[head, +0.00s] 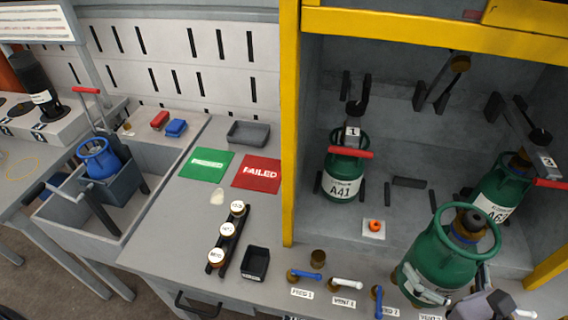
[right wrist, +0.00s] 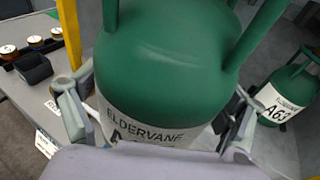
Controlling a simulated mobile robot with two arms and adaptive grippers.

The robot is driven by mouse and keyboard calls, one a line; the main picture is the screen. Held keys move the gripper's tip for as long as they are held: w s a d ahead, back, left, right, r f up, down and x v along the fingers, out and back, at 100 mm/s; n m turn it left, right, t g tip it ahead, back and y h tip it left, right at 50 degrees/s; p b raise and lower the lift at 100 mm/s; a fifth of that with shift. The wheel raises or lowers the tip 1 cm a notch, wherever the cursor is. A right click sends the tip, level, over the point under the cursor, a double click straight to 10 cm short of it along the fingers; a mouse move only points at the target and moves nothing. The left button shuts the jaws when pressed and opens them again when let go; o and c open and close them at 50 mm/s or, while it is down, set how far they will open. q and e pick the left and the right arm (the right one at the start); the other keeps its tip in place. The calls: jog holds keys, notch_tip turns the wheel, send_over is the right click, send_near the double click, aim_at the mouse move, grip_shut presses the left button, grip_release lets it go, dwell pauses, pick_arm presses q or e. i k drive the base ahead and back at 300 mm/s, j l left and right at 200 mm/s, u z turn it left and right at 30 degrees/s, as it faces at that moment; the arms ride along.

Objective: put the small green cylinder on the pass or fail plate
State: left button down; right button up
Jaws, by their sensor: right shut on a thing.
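My right gripper (head: 456,286) is shut on a green cylinder (head: 440,258) with a ring handle, at the lower right of the head view. In the right wrist view the gripper's fingers (right wrist: 157,118) lie on both sides of this cylinder (right wrist: 170,50), over its white label reading ELDERVANE. The cylinder is slightly tilted in the head view; its underside is hidden. The green PASSED plate (head: 207,165) and red FAILED plate (head: 257,174) lie flat and empty on the grey bench, left of the yellow post. My left gripper is not in view.
Green cylinders A41 (head: 342,188) and A63 (right wrist: 283,105) stand in the yellow-framed cabinet. A yellow post (head: 291,130) stands between plates and cabinet. Black rack (head: 233,237), black bin (head: 256,263), grey tray (head: 248,132) and valves (head: 345,284) occupy the bench. A blue cylinder (head: 98,160) stands left.

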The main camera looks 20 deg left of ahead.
aim_at(207, 162)
jog(key=k+j, duration=0.1)
jog(key=j, duration=0.25)
jog(key=k+j, duration=0.1)
jog(key=j, duration=0.25)
jog(key=k+j, duration=0.1)
jog(key=j, duration=0.65)
jog(key=i+j, duration=0.1)
jog(key=j, duration=0.3)
jog(key=i+j, duration=0.1)
jog(key=j, duration=0.25)
jog(key=i+j, duration=0.1)
jog(key=j, duration=0.3)
jog(key=i+j, duration=0.1)
jog(key=j, duration=0.3)
jog(key=i+j, duration=0.1)
jog(key=j, duration=0.25)
